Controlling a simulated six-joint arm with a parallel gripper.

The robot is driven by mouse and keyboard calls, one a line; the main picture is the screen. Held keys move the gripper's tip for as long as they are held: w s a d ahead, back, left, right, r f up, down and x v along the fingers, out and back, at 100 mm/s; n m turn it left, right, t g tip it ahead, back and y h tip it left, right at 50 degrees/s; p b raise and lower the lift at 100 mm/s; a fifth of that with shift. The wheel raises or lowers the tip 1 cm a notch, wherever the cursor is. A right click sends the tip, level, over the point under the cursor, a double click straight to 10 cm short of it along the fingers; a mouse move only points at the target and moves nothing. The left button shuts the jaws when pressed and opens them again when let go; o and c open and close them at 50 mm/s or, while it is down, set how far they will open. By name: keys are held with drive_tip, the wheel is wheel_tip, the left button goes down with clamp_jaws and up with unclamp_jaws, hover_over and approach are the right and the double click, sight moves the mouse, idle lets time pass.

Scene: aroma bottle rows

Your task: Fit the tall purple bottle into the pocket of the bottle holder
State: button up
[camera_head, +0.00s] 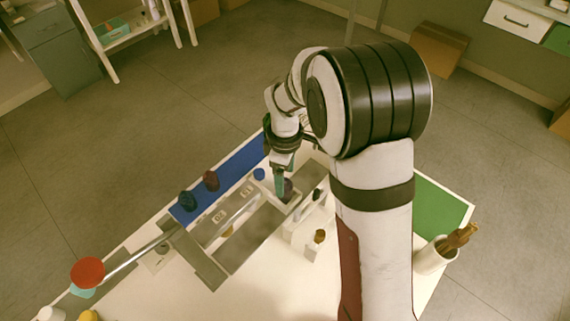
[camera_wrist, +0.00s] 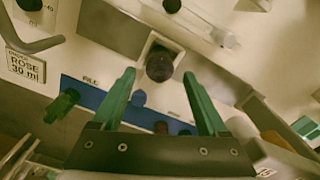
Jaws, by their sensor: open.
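A dark purple bottle (camera_head: 287,188) stands at the far end of the table, by my gripper's fingers. In the wrist view the dark purple bottle (camera_wrist: 160,63) shows from above inside the square, pale-walled pocket of the bottle holder (camera_wrist: 147,45). It looks roughly upright; its lower part is hidden. My gripper (camera_wrist: 158,76) is open, with its green fingers spread to either side of the bottle and a visible gap on each side. In the head view my gripper (camera_head: 279,190) points down and partly covers the bottle.
A blue strip (camera_head: 228,178) carries a dark teal bottle (camera_head: 187,201), a dark reddish bottle (camera_head: 211,180) and a blue item (camera_head: 259,174). Grey panels (camera_head: 245,240) lie in front. A pale block with a brown-topped item (camera_head: 319,236) stands to the right. A red disc (camera_head: 87,272) is at left.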

wheel_tip(320, 180, up, 10)
drive_tip(key=s+d+r+m+y, duration=0.1)
drive_tip(key=s+m, duration=0.8)
drive_tip(key=s, duration=0.3)
drive_tip(key=s+d+r+m, duration=0.1)
drive_tip(key=s+d+m, duration=0.1)
drive_tip(key=s+m, duration=0.8)
drive_tip(key=s, duration=0.3)
drive_tip(key=shift+s+d+y, duration=0.2)
drive_tip(key=shift+d+y, duration=0.1)
drive_tip(key=shift+y, duration=0.1)
